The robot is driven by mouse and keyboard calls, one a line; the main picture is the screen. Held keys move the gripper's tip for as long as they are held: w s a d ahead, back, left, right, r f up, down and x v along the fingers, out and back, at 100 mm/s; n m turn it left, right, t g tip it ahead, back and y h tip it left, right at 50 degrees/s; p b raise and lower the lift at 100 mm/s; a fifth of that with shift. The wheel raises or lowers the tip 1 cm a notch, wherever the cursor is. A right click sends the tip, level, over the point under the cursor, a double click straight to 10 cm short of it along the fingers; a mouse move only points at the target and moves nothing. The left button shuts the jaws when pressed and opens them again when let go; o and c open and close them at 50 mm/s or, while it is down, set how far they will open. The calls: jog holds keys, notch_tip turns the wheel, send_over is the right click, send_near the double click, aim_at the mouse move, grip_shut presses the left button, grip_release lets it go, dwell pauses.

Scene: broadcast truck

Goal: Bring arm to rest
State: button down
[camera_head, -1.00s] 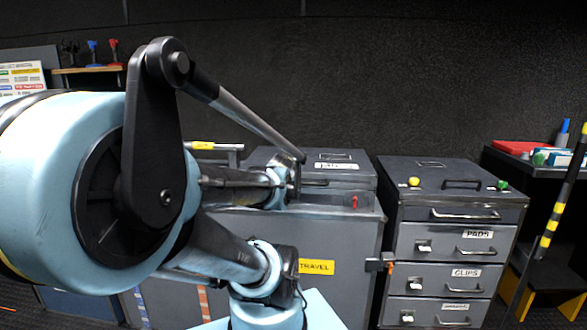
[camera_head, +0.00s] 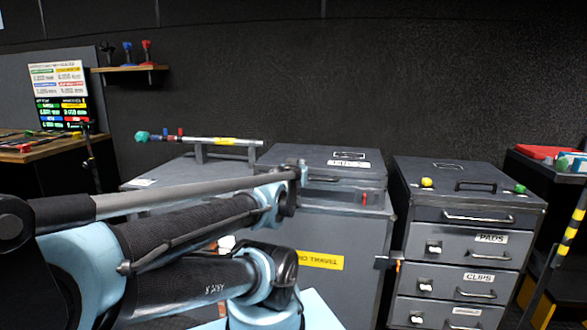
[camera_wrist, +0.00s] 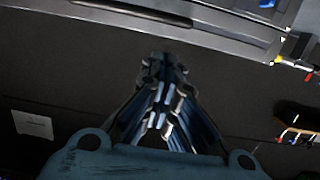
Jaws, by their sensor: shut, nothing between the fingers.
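My gripper (camera_wrist: 163,68) shows in the middle of the wrist view. Its dark fingers come together at the tips and hold nothing. In the head view my blue and black arm links reach in from the lower left, low in front of the grey cabinets. My gripper itself is not visible in the head view.
A grey cabinet with a yellow label (camera_head: 319,260) stands behind my arm. A drawer cabinet (camera_head: 455,214) with a yellow and a green knob is right of it. A striped pole (camera_head: 570,235) leans at far right.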

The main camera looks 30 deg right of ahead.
jog(key=shift+s+a+f, duration=0.2)
jog(key=shift+a+f, duration=0.1)
jog(key=shift+f, duration=0.1)
jog(key=w+a+f+n+g+y, duration=0.1)
jog(key=a+f+n+y, duration=0.3)
jog(key=a, duration=0.3)
jog(key=w+a+f+n+g+y, duration=0.1)
jog(key=w+a+f+y, duration=0.1)
jog(key=a+f+y, duration=0.35)
jog(key=s+a+f+n+g, duration=0.3)
jog(key=s+a+f+g, duration=0.5)
jog(key=s+a, duration=0.2)
jog(key=s, duration=0.2)
jog(key=shift+s+a+g, duration=0.15)
jog(key=shift+s+g, duration=0.15)
jog(key=shift+s, duration=0.05)
jog(key=shift+y, duration=0.25)
jog(key=shift+w+f, duration=0.15)
jog(key=shift+w, duration=0.3)
